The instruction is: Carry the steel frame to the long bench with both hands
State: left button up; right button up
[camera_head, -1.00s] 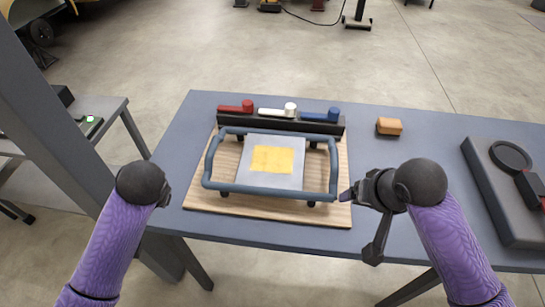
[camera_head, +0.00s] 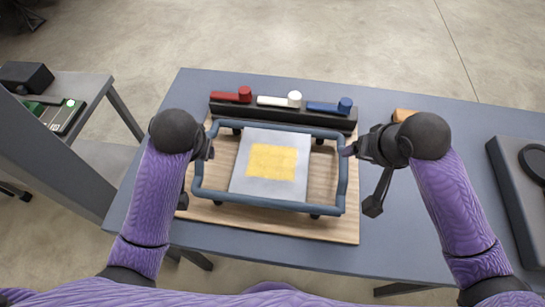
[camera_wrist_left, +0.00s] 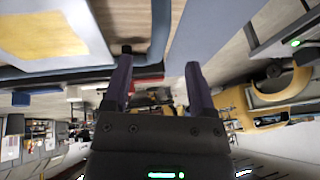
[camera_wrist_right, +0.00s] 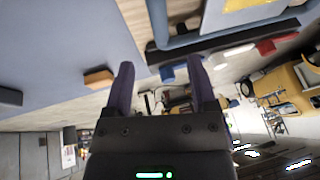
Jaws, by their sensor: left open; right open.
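The steel frame (camera_head: 345,190) is a blue-grey tube frame around a grey plate with a yellow patch (camera_head: 272,162). It stands on a wooden board (camera_head: 340,228) on a blue-grey table. My left gripper (camera_head: 210,150) is at the frame's left side tube; in the left wrist view its fingers (camera_wrist_left: 158,88) are apart, with the tube near the tips. My right gripper (camera_head: 350,150) is at the right side tube; in the right wrist view its fingers (camera_wrist_right: 160,88) are apart and empty. Contact with the tubes cannot be told. I cannot identify the long bench.
A dark rack (camera_head: 285,118) with red, white and blue handles stands just behind the frame. An orange-brown block (camera_head: 404,114) is partly hidden behind my right gripper. A dark flat device (camera_head: 520,190) lies at the right. A grey side table (camera_head: 92,88) stands at the left.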

aim_at(346, 160)
pick_arm(q)
jog(key=x, duration=0.9)
jog(key=shift+w+f, duration=0.15)
jog(key=shift+f, duration=0.1)
pick_arm(e)
jog(key=x, duration=0.9)
jog(key=shift+w+f, duration=0.15)
jog(key=shift+f, duration=0.1)
pick_arm(q)
grip_shut()
pick_arm(e)
grip_shut()
pick_arm(q)
jog(key=shift+a+r, duration=0.1)
pick_arm(e)
jog(key=shift+r, duration=0.1)
